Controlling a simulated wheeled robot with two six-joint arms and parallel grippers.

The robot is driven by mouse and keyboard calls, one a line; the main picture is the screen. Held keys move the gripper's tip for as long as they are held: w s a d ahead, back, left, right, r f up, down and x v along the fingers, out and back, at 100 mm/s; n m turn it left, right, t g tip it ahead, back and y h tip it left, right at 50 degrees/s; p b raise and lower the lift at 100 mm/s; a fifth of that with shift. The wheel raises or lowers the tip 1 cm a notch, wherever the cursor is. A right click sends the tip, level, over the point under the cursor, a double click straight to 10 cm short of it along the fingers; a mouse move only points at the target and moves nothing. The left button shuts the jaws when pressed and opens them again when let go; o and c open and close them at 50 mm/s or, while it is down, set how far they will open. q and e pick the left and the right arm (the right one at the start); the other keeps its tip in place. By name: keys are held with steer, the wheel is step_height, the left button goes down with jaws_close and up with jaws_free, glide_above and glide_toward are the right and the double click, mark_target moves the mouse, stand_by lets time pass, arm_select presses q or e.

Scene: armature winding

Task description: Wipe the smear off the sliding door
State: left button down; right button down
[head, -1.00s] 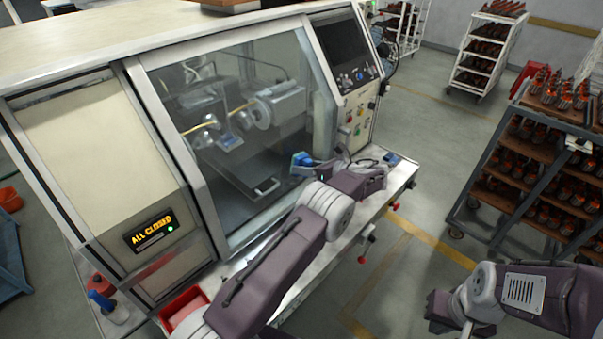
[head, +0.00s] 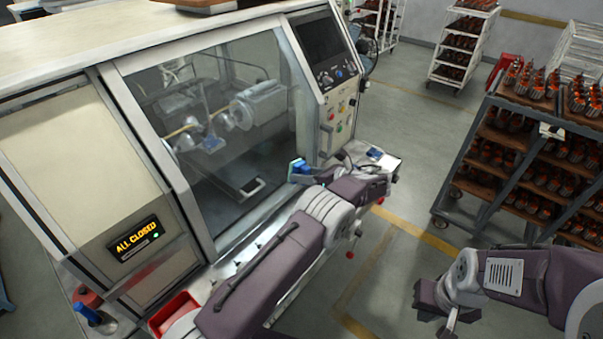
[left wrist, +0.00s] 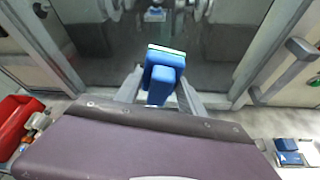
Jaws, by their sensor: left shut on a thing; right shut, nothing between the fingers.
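The sliding door (head: 215,130) is a large glass pane in a grey frame on the front of a cream machine, and it is shut. My left gripper (head: 312,176) is shut on a blue wiping pad (head: 299,168) in front of the lower right part of the glass. In the left wrist view the blue pad (left wrist: 164,62) has a pale green-white edge facing the glass; I cannot tell whether it touches. I cannot make out the smear. My right gripper (head: 436,308) is shut and empty, low at right, away from the machine.
An "ALL CLOSED" display (head: 137,240) is on the left panel. A red tray (head: 174,314) sits on the front ledge below the door. A control panel (head: 338,75) is right of the door. A loaded cart (head: 497,165) stands at right, with open floor between.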

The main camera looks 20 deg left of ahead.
arm_select(q)
steer(key=shift+d, duration=0.1)
steer(key=d, duration=0.1)
steer(key=s+d, duration=0.1)
steer(key=shift+s+d, duration=0.1)
steer(key=shift+d, duration=0.25)
steer(key=shift+a, duration=0.1)
